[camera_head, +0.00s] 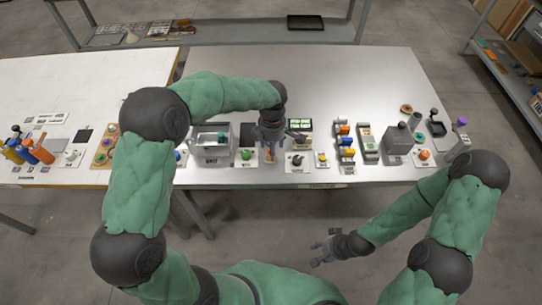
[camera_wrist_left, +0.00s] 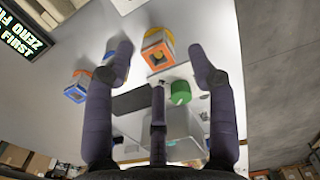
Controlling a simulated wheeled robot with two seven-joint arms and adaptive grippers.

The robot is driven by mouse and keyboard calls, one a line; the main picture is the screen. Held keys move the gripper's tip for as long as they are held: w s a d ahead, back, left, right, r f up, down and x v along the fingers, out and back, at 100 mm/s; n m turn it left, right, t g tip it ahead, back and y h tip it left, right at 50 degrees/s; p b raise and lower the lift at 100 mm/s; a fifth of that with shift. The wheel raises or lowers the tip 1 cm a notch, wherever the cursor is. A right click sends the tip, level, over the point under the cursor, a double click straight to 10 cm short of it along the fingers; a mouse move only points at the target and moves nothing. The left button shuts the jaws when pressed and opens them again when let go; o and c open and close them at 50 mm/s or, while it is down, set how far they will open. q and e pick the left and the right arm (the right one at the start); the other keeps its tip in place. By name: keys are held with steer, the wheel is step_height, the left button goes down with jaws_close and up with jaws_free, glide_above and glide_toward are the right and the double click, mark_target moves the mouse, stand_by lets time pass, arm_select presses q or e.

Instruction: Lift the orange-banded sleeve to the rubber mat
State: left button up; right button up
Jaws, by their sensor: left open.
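My left gripper (camera_head: 268,137) points down over the steel tabletop. In the left wrist view its fingers (camera_wrist_left: 160,55) are spread and empty. An orange and yellow banded block-like piece with an open centre (camera_wrist_left: 157,45), seemingly the sleeve, shows between and beyond the fingertips, touching neither. It also shows as an orange bit under the gripper in the head view (camera_head: 269,156). A smaller blue and orange piece (camera_wrist_left: 76,88) lies left of the fingers. I cannot tell for certain which dark patch is the rubber mat. My right gripper (camera_head: 325,250) hangs in front of the table, open and empty.
A green knob (camera_head: 247,155) is just left of the gripper, beside a grey metal box (camera_head: 211,141). The back of the table is clear.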

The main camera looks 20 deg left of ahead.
arm_select(q)
steer(key=f+b, duration=0.1)
steer(key=f, duration=0.3)
steer(key=shift+w+f+b, duration=0.2)
steer(key=shift+f+b, duration=0.15)
steer(key=c, duration=0.8)
steer(key=shift+c, duration=0.2)
steer(key=shift+r, duration=0.15)
